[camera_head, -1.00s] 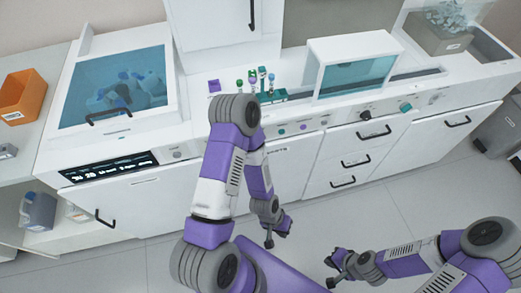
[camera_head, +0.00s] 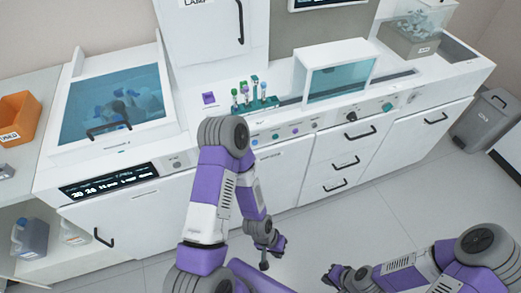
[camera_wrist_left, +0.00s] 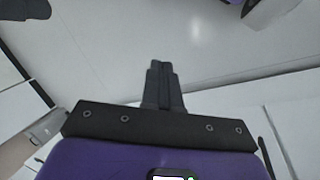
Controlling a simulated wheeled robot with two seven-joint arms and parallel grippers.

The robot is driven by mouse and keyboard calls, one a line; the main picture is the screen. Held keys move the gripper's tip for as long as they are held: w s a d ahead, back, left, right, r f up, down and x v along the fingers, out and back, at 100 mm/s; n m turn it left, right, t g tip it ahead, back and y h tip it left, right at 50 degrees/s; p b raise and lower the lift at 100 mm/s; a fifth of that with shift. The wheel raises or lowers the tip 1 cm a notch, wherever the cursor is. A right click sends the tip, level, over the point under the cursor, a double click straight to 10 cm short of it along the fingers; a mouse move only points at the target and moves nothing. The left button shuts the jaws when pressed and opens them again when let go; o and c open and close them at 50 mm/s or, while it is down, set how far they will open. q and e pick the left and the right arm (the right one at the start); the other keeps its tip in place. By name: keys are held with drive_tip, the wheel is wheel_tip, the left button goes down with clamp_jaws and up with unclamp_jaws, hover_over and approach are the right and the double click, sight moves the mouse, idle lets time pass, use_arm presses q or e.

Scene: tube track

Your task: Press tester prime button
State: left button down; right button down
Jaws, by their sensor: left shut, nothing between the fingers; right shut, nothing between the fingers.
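A row of small coloured buttons or knobs sits on the front panel of the white bench; a purple one (camera_head: 295,131) and a bluish one (camera_head: 275,136) show. Their labels are too small to read, so I cannot tell which is the prime button. My left gripper (camera_head: 264,264) hangs low over the floor in front of the bench, well apart from the panel. Its fingers also show pressed together and empty in the left wrist view (camera_wrist_left: 163,85). My right gripper (camera_head: 328,277) is low at the bottom, shut, away from the bench. My left arm partly covers the panel's left end.
A rack with several tubes (camera_head: 262,104) stands on the bench beside a teal-windowed box (camera_head: 336,78). A glass-lidded tank (camera_head: 115,97) is at left, with an orange bin (camera_head: 18,118) beyond. A grey bin (camera_head: 484,117) stands at right. The floor ahead is clear.

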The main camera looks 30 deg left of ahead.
sight(256, 144)
use_arm(q)
drive_tip(key=s+a+r+m+g+y+p, duration=0.1)
drive_tip(key=s+a+m+g+y+p, duration=0.25)
drive_tip(key=s+m+g+y, duration=0.6)
drive_tip(key=w+a+r+m+t+y, duration=0.4)
drive_tip(key=w+a+m+t, duration=0.15)
drive_tip(key=a+m, duration=0.25)
drive_tip(key=w+d+r+m+t+y+p, duration=0.1)
drive_tip(key=w+r+m+t+y, duration=0.1)
drive_tip(key=w+r+m+t, duration=0.3)
drive_tip(key=w+d+r+m+t+y+p, duration=0.1)
drive_tip(key=w+d+r+m+t+y, duration=0.1)
drive_tip(key=w+r+m+t, duration=0.3)
drive_tip(key=w+r+t+y, duration=0.1)
drive_tip(key=w+r+t, duration=0.3)
drive_tip(key=w, duration=0.5)
drive_tip(key=shift+d+r+y, duration=0.15)
drive_tip(key=shift+r+y, duration=0.2)
drive_tip(key=b+x, duration=0.1)
drive_tip(key=x, duration=1.2)
drive_tip(key=shift+s+f, duration=0.1)
drive_tip(key=shift+w+a, duration=0.3)
drive_tip(key=shift+a, duration=0.15)
